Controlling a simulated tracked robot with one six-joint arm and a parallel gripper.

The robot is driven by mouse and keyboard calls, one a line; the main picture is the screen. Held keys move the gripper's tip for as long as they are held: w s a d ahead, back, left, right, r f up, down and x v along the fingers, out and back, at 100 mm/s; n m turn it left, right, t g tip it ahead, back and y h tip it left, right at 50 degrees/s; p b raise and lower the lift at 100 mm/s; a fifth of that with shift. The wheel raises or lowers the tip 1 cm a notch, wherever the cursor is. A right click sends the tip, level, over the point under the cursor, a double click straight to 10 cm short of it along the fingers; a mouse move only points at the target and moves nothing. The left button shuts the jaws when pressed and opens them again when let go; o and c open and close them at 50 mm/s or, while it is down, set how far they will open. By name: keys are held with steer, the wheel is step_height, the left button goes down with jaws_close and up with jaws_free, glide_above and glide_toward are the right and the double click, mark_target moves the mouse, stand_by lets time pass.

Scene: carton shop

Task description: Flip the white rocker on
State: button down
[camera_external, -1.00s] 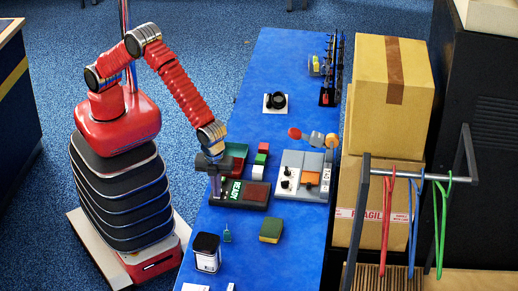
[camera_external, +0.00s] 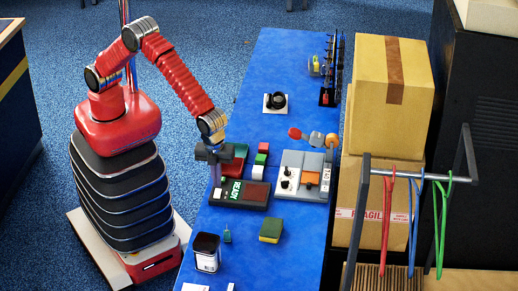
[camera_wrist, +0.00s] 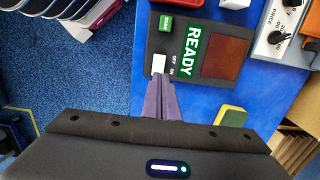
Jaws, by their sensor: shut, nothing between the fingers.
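The white rocker (camera_wrist: 159,62) sits on the black control box (camera_wrist: 151,48), beside small OFF and ON labels. The box also shows on the blue bench in the external view (camera_external: 258,206). It carries a green READY plate (camera_wrist: 193,52), a small green button (camera_wrist: 165,23) and a dark red-brown panel (camera_wrist: 222,58). My gripper (camera_wrist: 161,82) is shut and empty, with its purple fingers pointing at the rocker's near, ON-label end. Contact and the rocker's tilt cannot be told.
A grey panel (camera_external: 292,160) with knobs and an orange block stands right of the box. In front are a dark-lidded jar (camera_external: 207,262) and a yellow-green sponge (camera_external: 271,230). The bench's far middle is mostly clear.

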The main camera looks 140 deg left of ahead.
mark_target(218, 197)
step_height(218, 197, up, 10)
steer(key=shift+w+d+f, duration=0.2)
steer(key=shift+w+f, duration=0.05)
stand_by(0.5)
steer(key=s+d+r+n+t, duration=0.2)
steer(key=s+d+r+n, duration=0.1)
steer(key=s, duration=0.8)
steer(key=s+d+r+n+t, duration=0.2)
steer(key=s+d+r, duration=0.4)
steer(key=s, duration=0.5)
steer(key=s+d+r+n+t, duration=0.2)
steer(key=s+d+r+n, duration=0.2)
steer(key=s, duration=0.8)
steer(key=shift+d+r, duration=0.65)
steer(key=shift+r, duration=0.55)
